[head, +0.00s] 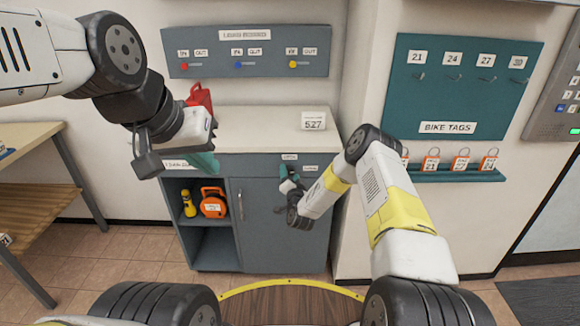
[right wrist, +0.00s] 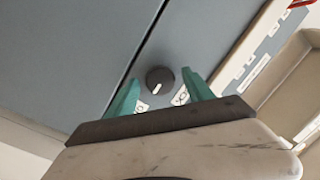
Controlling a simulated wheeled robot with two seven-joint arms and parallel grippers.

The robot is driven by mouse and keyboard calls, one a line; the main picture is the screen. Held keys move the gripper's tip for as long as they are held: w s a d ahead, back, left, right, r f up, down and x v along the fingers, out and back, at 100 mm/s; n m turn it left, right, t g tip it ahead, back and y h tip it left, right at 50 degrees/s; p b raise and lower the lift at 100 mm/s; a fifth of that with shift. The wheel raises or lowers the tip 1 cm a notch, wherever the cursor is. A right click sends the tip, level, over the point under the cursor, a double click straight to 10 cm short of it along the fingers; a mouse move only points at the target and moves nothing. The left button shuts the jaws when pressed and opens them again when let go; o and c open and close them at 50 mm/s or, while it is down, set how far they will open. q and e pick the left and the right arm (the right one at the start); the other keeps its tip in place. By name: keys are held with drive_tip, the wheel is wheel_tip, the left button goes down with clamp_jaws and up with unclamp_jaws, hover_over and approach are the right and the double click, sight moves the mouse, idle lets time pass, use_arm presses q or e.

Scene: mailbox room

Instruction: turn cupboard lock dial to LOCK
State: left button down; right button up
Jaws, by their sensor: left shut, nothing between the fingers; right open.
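The cupboard lock dial (right wrist: 160,79) is a dark round knob with a white mark, on the grey-blue cupboard front. In the right wrist view the mark points down and slightly left. Small white labels show below it, at lower left (right wrist: 142,106) and lower right (right wrist: 181,97); I cannot read them surely. My right gripper (right wrist: 161,85) is open, its teal fingers on either side of the dial, with no clear contact. In the head view my right gripper (head: 288,184) hides the dial at the door's upper part. My left gripper (head: 204,163) is shut and empty, before the cupboard's upper left.
The cupboard door (head: 285,235) is closed beside an open shelf holding an orange item (head: 213,202) and a yellow item (head: 188,203). A red object (head: 199,96) and a 527 sign (head: 314,121) are on the counter (head: 260,136). A wooden bench (head: 35,175) stands left.

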clamp_jaws()
drive_tip(key=shift+n, duration=0.4)
drive_tip(key=n, duration=0.3)
drive_tip(key=shift+g, duration=0.3)
drive_tip(key=n, duration=0.4)
drive_tip(key=shift+s+n+h, duration=0.1)
drive_tip(key=shift+n+h, duration=0.2)
drive_tip(key=shift+h, duration=0.1)
drive_tip(key=n+h, duration=0.1)
drive_tip(key=n, duration=0.3)
drive_tip(key=shift+a+r+g, duration=0.1)
drive_tip(key=shift+g, duration=0.2)
drive_tip(key=shift+n+h, duration=0.4)
drive_tip(key=shift+n, duration=1.6)
